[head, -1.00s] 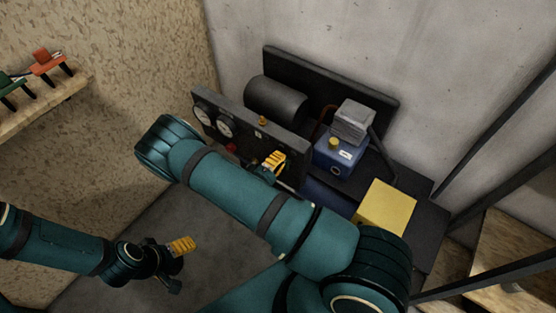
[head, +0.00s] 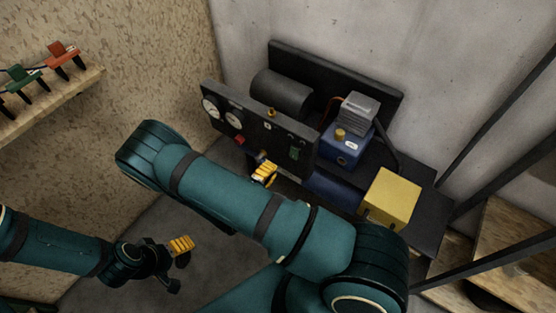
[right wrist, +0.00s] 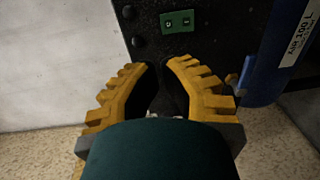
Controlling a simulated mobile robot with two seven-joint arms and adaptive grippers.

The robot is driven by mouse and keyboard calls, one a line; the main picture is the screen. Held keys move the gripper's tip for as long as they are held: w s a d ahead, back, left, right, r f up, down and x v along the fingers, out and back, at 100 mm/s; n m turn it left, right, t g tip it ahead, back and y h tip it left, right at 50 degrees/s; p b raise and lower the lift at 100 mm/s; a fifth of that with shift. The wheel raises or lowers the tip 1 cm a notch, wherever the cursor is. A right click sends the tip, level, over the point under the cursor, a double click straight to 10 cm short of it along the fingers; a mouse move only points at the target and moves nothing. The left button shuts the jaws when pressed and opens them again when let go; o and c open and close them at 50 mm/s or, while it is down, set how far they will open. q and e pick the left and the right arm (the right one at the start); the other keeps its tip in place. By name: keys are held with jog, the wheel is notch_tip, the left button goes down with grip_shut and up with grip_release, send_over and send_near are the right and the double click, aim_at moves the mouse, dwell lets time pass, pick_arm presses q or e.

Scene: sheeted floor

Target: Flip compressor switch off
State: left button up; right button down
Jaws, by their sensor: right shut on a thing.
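The compressor has a dark front panel (head: 222,127) with two round gauges and a small red part (head: 239,140). A small green switch plate (head: 294,153) sits at the panel's right; in the right wrist view the green plate (right wrist: 177,22) shows two round marks. My right gripper (head: 264,172), with yellow ribbed fingers, is in front of the panel, left of and below the plate, apart from it. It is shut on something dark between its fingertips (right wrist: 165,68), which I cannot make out. My left gripper (head: 181,250) hangs over the floor, away from the compressor; its opening is unclear.
A blue unit with a grey top (head: 345,145) and a yellow box (head: 390,198) stand right of the panel. Dark slanted bars (head: 500,95) are at the right. A wooden shelf (head: 55,98) with red and green items is at upper left. Bare floor lies below the panel.

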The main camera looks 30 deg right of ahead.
jog(key=shift+v, duration=1.85)
jog(key=shift+r, duration=0.15)
jog(key=a+f+m+g+y, duration=0.1)
jog(key=a+f+m+y, duration=0.2)
jog(key=f+y, duration=0.55)
jog(key=s+a+r+m+g+y, duration=0.3)
jog(key=s+a+r+y, duration=0.4)
jog(key=y, duration=0.4)
jog(key=shift+a+g, duration=0.5)
jog(key=shift+a, duration=0.15)
